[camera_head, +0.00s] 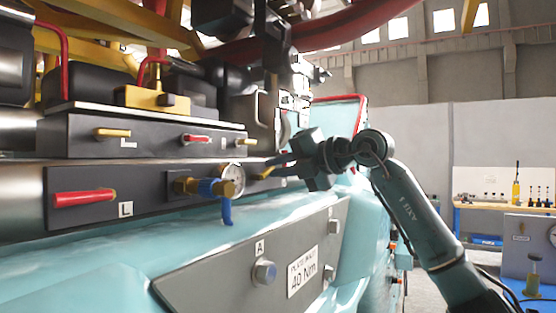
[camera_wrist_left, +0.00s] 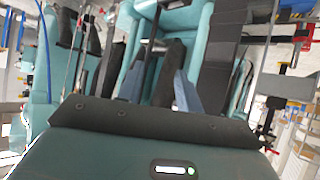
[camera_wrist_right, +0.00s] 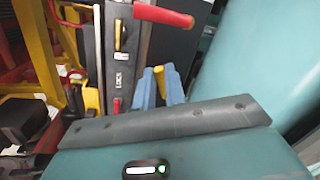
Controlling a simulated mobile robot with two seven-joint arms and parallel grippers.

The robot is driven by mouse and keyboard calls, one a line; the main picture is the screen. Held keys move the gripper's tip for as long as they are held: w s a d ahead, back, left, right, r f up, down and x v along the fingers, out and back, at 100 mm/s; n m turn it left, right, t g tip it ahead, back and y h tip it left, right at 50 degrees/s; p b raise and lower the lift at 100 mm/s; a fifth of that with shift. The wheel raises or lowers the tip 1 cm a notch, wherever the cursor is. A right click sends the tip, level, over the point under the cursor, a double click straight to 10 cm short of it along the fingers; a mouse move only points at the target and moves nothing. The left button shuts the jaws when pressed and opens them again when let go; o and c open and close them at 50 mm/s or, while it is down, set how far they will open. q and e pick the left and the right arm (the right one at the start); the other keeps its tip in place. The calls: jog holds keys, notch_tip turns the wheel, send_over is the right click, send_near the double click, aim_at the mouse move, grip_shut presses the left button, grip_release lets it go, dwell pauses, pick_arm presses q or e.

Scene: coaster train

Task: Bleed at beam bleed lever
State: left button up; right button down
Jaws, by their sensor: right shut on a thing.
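My right gripper (camera_head: 276,165) comes in from the right and is shut on a small yellow lever (camera_head: 266,172) at the right end of the lower dark beam (camera_head: 130,210). The lever sits just right of a round gauge (camera_head: 233,173) with a brass and blue fitting. In the right wrist view, the blue fingers (camera_wrist_right: 160,88) close around a yellow piece (camera_wrist_right: 158,74), and much of it is hidden. No readable label marks this lever as the bleed lever. My left gripper (camera_wrist_left: 160,88) shows only in the left wrist view, its fingers apart with no held thing visible.
A long red lever (camera_head: 84,197) sits left on the lower beam. The upper block (camera_head: 70,135) carries yellow (camera_head: 112,133) and red (camera_head: 196,138) levers. Below, a grey plate (camera_head: 190,285) marked 40 Nm is bolted to the teal body. A bench (camera_head: 500,206) stands far right.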

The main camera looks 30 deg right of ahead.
jog(key=shift+w+d+f+m+g+y+p, duration=0.15)
jog(key=shift+f+m+p, duration=0.1)
jog(key=shift+m, duration=0.5)
jog(key=shift+d+f+m+g+y+p, duration=0.15)
jog(key=shift+f+m, duration=0.1)
jog(key=shift+m, duration=0.5)
jog(key=c, duration=1.5)
grip_release()
jog(key=shift+f, duration=0.1)
jog(key=shift+o, duration=0.2)
jog(key=b+v, duration=0.2)
jog(key=v, duration=1.1)
jog(key=shift+b, duration=0.4)
